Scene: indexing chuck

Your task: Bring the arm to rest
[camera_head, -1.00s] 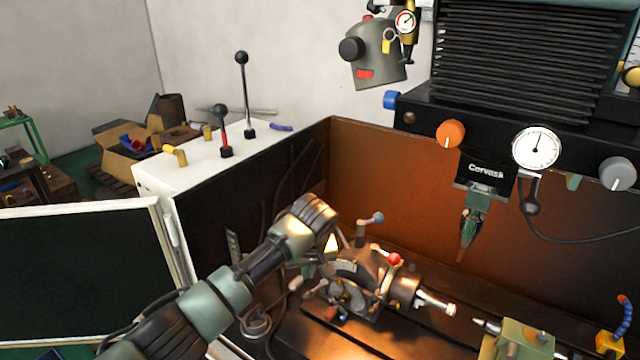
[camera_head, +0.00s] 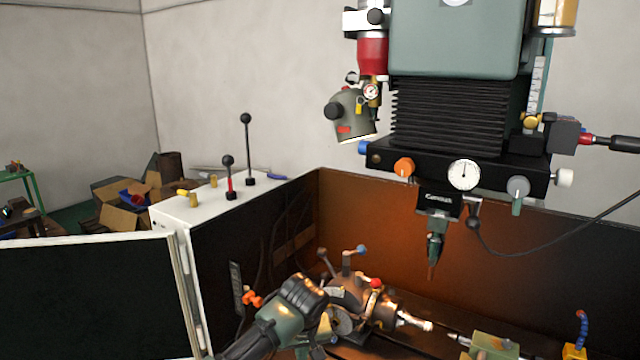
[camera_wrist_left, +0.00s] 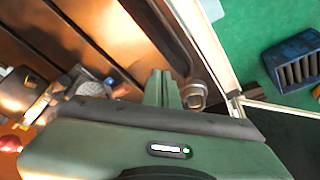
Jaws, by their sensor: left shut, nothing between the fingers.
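My left arm comes in from the lower edge of the head view, its dark wrist in front of the indexing chuck. My left gripper shows in the left wrist view (camera_wrist_left: 160,88), its green fingers together, with nothing between them. The indexing chuck (camera_head: 382,309) sits on the machine table, with a red-knobbed lever (camera_head: 376,284) and a blue-knobbed lever (camera_head: 361,250). In the head view my wrist partly hides its left side, and I cannot tell how far apart they are. Chuck parts also show at the left of the left wrist view. My right gripper is out of view.
The machine head with its spindle (camera_head: 435,246) hangs above right of the chuck. A brown back wall (camera_head: 375,220) and a dark side wall enclose the table. A white cabinet (camera_head: 205,207) with upright levers stands left. A framed dark panel (camera_head: 90,300) fills the lower left.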

